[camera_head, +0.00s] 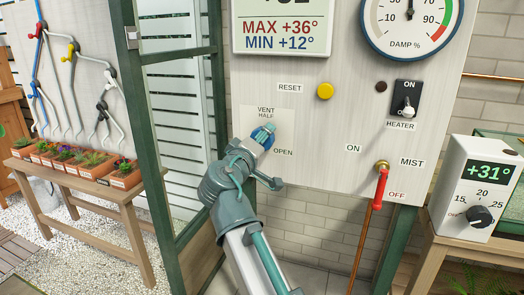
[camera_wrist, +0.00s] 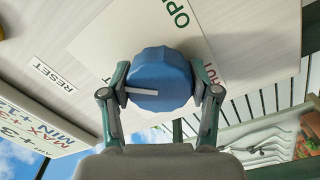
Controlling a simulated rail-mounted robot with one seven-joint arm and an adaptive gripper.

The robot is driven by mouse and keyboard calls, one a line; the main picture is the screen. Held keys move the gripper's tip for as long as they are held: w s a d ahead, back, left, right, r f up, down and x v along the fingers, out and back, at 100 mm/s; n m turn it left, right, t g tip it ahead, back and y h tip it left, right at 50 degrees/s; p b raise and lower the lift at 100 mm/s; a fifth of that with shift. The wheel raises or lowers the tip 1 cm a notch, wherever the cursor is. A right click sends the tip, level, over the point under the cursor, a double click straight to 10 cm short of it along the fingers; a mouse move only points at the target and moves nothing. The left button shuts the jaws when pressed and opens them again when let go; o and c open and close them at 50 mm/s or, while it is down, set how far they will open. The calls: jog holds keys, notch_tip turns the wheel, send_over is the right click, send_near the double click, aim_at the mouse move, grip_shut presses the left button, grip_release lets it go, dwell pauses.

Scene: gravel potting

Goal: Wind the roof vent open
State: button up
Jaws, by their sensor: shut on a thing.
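The blue vent knob (camera_head: 264,136) is on the white panel, with VENT HALF above it and OPEN to its lower right. My gripper (camera_head: 258,142) reaches up to it from below and hides part of it. In the wrist view, the ribbed knob (camera_wrist: 160,68) sits between my two fingertips (camera_wrist: 161,82), one on each side. My gripper is shut on it. The knob's white pointer mark points left in the wrist view, toward the side of the RESET label. The SHUT label is partly hidden behind my right finger in that view. The roof vent itself is not identifiable.
On the panel (camera_head: 335,165) are a yellow RESET button (camera_head: 325,91), a HEATER switch (camera_head: 406,100) and a red MIST lever (camera_head: 380,190). A thermostat box (camera_head: 478,188) stands at right. A green door frame (camera_head: 140,120) and potted plants (camera_head: 85,165) are at left.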

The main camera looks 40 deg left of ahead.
jog(key=m+b, duration=0.4)
jog(key=m, duration=0.1)
jog(key=shift+f+m, duration=0.15)
jog(key=shift+m, duration=0.25)
jog(key=shift+m+b, duration=1.6)
jog(key=shift+m, duration=0.6)
jog(key=o, duration=1.2)
jog(key=shift+c, duration=0.2)
jog(key=shift+r, duration=0.2)
jog(key=v, duration=1.2)
jog(key=shift+r, duration=0.25)
jog(key=shift+a, duration=0.1)
